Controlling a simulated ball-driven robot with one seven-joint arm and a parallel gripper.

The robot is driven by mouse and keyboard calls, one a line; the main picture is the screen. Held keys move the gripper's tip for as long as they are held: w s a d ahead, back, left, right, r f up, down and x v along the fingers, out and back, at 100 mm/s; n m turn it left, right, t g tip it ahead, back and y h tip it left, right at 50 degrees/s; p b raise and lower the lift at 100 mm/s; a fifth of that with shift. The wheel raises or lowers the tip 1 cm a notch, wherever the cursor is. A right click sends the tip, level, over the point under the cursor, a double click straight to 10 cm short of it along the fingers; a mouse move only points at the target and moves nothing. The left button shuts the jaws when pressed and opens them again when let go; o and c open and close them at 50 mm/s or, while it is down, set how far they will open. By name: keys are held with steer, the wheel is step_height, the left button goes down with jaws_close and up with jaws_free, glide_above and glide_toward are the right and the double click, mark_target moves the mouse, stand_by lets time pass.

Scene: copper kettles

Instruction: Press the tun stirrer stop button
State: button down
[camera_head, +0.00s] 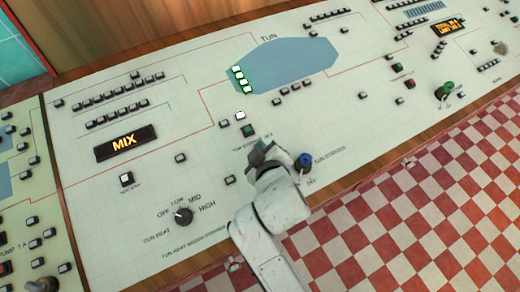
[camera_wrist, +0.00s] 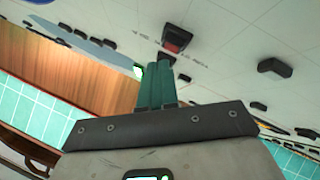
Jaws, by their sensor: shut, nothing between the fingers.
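A red button in a dark housing (camera_wrist: 177,40) shows in the wrist view, just above and right of my fingertips, with small lettering beside it. In the head view my gripper hides the panel where it would be. My gripper (camera_head: 258,148) is shut and empty, and its green fingers (camera_wrist: 158,66) point at the panel close below the red button. I cannot tell whether they touch anything. A green button (camera_head: 248,130) sits just up and left of my gripper in the head view, by a partly covered "TUN STIRRER" label.
A blue knob (camera_head: 305,160) stands right of my wrist, close to the arm. A black dial (camera_head: 183,216) and a "MIX" display (camera_head: 125,142) lie left. The blue TUN shape (camera_head: 290,65) with lit buttons is above. Checkered floor (camera_head: 430,210) lies beyond the panel's front edge.

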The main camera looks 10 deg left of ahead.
steer(key=shift+f, duration=0.1)
steer(key=shift+f, duration=0.3)
steer(key=shift+w+f+b, duration=0.15)
steer(key=shift+f+b, duration=0.2)
stand_by(0.8)
steer(key=shift+r, duration=0.2)
steer(key=shift+r+p, duration=0.6)
steer(key=shift+p, duration=0.3)
steer(key=r+p, duration=0.3)
steer(key=s+r+p, duration=0.1)
steer(key=r+p, duration=0.1)
steer(key=shift+s+d, duration=0.1)
steer(key=shift+d, duration=0.2)
stand_by(1.4)
